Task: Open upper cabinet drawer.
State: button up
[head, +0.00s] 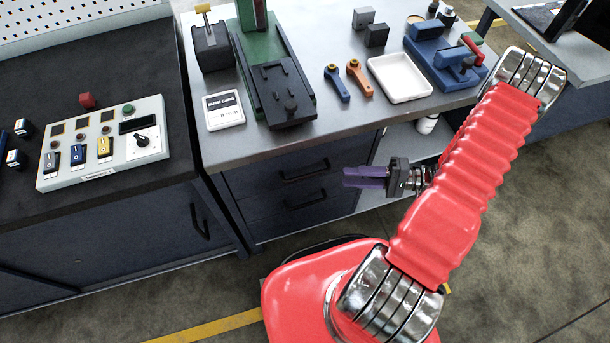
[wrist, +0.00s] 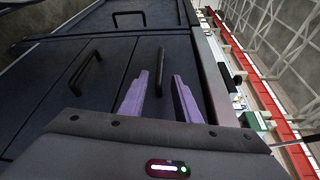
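The upper cabinet drawer (head: 268,180) is a dark blue-grey front under the grey bench top, and it looks closed. Its black bar handle (head: 304,172) also shows in the wrist view (wrist: 161,70), where the picture is turned sideways. My gripper (head: 346,177) has purple fingers pointing left, just right of the handle in the head view. In the wrist view my gripper (wrist: 163,76) is open, with the handle showing in the gap between its fingers. The handle appears beyond the fingers; I see no contact.
A lower drawer handle (head: 305,199) is below, also seen in the wrist view (wrist: 85,70). The left cabinet has its own handle (head: 200,222). The bench top (head: 235,148) overhangs above the drawers. An open shelf (head: 405,152) lies to the right.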

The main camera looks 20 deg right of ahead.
aim_at(306, 176)
jog(key=shift+a, duration=0.1)
jog(key=x, duration=1.3)
jog(key=shift+w+a+f, duration=0.1)
jog(key=shift+w+a, duration=0.1)
jog(key=shift+a, duration=0.1)
jog(key=shift+c, duration=0.5)
grip_shut()
jog(key=shift+a, duration=0.1)
jog(key=shift+s, duration=0.15)
